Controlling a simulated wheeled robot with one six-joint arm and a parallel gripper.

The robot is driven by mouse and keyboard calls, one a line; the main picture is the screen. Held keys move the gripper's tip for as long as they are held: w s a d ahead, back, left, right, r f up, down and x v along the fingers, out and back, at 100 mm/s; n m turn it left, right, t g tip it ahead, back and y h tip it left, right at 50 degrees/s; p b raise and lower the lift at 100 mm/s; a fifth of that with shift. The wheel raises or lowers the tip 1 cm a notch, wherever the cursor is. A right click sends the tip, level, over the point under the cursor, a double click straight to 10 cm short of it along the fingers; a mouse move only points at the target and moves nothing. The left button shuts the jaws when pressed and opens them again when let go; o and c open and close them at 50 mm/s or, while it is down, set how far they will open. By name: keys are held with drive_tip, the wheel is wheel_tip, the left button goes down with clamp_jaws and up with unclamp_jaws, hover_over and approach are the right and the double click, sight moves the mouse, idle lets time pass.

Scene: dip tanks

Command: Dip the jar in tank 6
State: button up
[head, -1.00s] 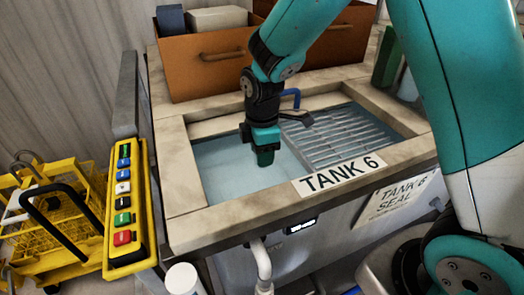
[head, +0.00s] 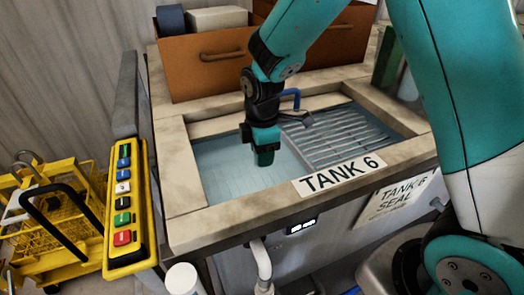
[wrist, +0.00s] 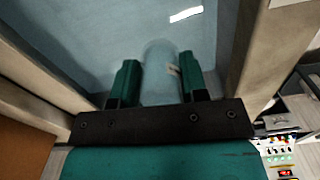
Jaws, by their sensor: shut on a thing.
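Tank 6 (head: 187,207) is a stone-rimmed basin with pale blue liquid (head: 225,172) in its left part and a ribbed grey drainboard (head: 335,135) on its right. Its front rim carries a "TANK 6" label (head: 340,175). My gripper (head: 265,158) points down over the liquid, its fingertips at or near the surface. In the wrist view my gripper (wrist: 160,82) has its two green fingers on either side of the jar (wrist: 158,62), a clear, bluish cylinder. The jar does not show in the head view; how deep it sits is hard to tell.
A blue tap (head: 291,95) stands at the tank's back edge. Orange boxes (head: 212,72) stand behind. A yellow button panel (head: 124,205) and yellow wire basket (head: 55,220) are at left. A white pipe (head: 262,262) runs below the front rim.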

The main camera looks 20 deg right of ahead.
drive_tip(key=shift+r, duration=0.1)
wheel_tip(320, 180, up, 10)
drive_tip(key=p, duration=0.8)
idle(0.6)
